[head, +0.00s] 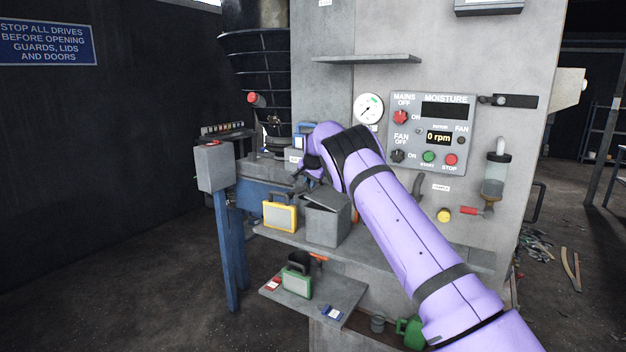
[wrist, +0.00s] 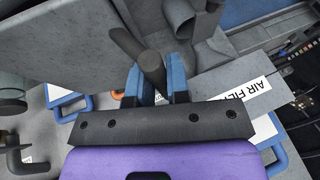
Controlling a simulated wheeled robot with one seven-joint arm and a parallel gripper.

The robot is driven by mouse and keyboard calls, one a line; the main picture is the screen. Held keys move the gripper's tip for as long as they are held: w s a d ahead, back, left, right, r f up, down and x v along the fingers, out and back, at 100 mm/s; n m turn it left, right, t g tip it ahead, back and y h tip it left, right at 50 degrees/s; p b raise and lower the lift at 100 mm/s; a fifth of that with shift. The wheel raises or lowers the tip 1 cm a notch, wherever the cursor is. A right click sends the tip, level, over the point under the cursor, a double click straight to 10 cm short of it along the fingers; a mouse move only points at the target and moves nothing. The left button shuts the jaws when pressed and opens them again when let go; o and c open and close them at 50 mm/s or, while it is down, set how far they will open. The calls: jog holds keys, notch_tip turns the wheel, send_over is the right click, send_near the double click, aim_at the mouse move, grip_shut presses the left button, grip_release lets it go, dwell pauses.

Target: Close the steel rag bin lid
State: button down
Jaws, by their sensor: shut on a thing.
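The steel rag bin (head: 322,228) is a grey box on the upper shelf in the head view. Its grey lid (head: 328,199) is tilted up, with a gap over the bin's mouth. In the wrist view a broad grey panel, apparently the lid (wrist: 70,38), fills the upper left. A dark bar handle (wrist: 150,65) sticks out from it. My gripper (wrist: 155,85) has its blue fingertips on either side of the handle's end, shut on it. In the head view my gripper (head: 312,176) is just above the lid, partly hidden by my purple arm.
A yellow-framed case (head: 280,216) stands left of the bin on the shelf (head: 345,254). A green case (head: 297,283) stands on a lower shelf. The control panel (head: 430,133) is behind my arm. A label plate (wrist: 240,92) lies right of my gripper.

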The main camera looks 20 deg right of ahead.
jog(key=shift+a+f, duration=0.1)
dwell(0.3)
jog(key=c, duration=1.1)
grip_release()
jog(key=v, duration=1)
jog(key=shift+s+r, duration=0.15)
jog(key=shift+r, duration=0.2)
